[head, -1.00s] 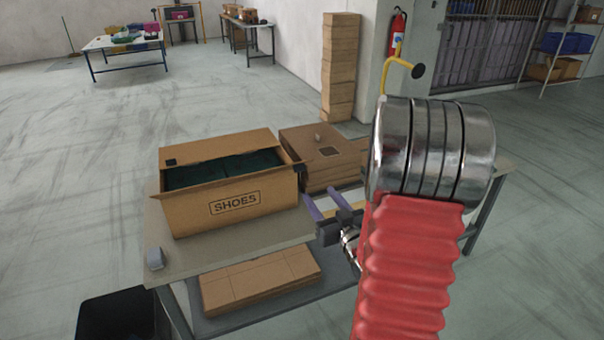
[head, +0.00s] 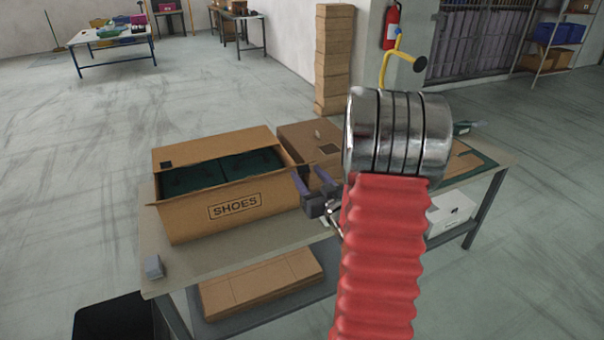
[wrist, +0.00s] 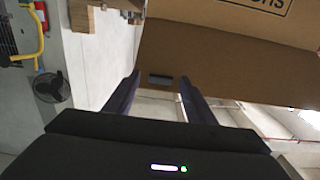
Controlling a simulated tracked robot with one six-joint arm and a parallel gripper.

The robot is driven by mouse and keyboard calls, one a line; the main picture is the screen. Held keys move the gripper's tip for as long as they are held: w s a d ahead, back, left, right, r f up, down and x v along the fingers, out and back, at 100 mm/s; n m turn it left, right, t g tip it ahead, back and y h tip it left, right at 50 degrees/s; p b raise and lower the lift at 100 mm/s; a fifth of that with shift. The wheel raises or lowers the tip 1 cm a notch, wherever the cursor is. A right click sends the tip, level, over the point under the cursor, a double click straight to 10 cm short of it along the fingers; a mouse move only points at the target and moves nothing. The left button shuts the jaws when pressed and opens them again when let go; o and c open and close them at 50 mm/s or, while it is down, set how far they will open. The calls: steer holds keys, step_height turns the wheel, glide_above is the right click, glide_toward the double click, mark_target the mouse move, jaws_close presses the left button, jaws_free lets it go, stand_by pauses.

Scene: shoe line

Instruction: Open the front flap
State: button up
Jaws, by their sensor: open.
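The cardboard box marked SHOES (head: 235,207) stands on the left of the table, its label facing the front. Its top is open and dark green contents (head: 222,172) show inside. A panel with a dark cut-out stands raised along the back. I cannot clearly tell the front flap from the front rim. My gripper (head: 311,180) is open and empty at the box's right front corner, partly hidden by my arm. In the wrist view its two fingers (wrist: 160,88) point at a brown box panel (wrist: 230,65) with a dark slot; contact cannot be told.
A second brown box (head: 308,146) sits close behind my gripper. The table (head: 230,248) has free room in front of the SHOES box, with a small grey object (head: 153,266) at its left. Flat cardboard (head: 262,283) lies on the lower shelf.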

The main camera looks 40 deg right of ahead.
steer(key=shift+w, duration=0.15)
steer(key=shift+c, duration=0.4)
jaws_close()
